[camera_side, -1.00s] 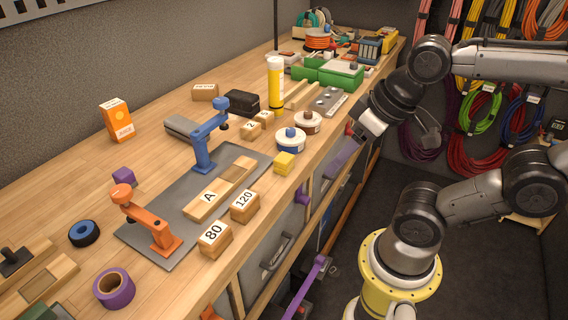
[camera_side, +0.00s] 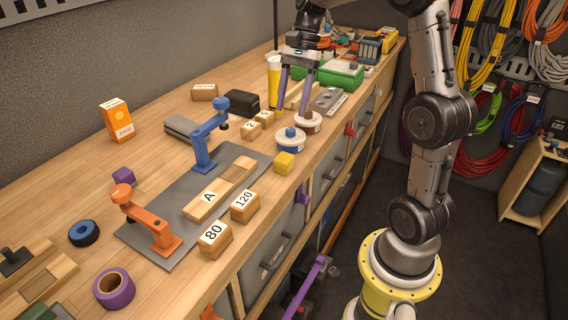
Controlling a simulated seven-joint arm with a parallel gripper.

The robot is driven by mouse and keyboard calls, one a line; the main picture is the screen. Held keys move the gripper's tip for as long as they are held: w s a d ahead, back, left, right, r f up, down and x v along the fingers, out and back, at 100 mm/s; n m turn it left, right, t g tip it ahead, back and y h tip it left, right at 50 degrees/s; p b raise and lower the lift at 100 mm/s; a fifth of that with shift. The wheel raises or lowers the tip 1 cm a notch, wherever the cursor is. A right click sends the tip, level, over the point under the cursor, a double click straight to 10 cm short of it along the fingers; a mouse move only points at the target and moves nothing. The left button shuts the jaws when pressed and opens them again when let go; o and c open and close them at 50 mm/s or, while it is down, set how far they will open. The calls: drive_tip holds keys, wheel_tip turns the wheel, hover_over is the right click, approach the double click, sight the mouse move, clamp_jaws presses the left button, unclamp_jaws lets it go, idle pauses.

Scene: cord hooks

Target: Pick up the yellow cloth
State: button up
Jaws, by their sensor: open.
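I cannot make out anything that is clearly a yellow cloth. A small yellow block-like thing (camera_side: 284,163) lies near the bench's front edge; I cannot tell if it is folded cloth. A yellow tube with a white cap (camera_side: 274,88) stands upright farther back.
A white tub with a blue knob (camera_side: 290,141) stands just behind the yellow block. A grey plate (camera_side: 150,238) carries blue (camera_side: 206,140) and orange (camera_side: 147,219) clamps. Numbered wooden blocks (camera_side: 215,239) sit near the front edge. Green boxes (camera_side: 340,75) stand behind the gripper.

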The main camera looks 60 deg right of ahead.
sight(284, 157)
drive_tip(key=x, duration=1.4)
drive_tip(key=shift+s+d+f, duration=0.15)
drive_tip(key=shift+d+f, duration=0.1)
drive_tip(key=shift+d, duration=0.1)
clamp_jaws()
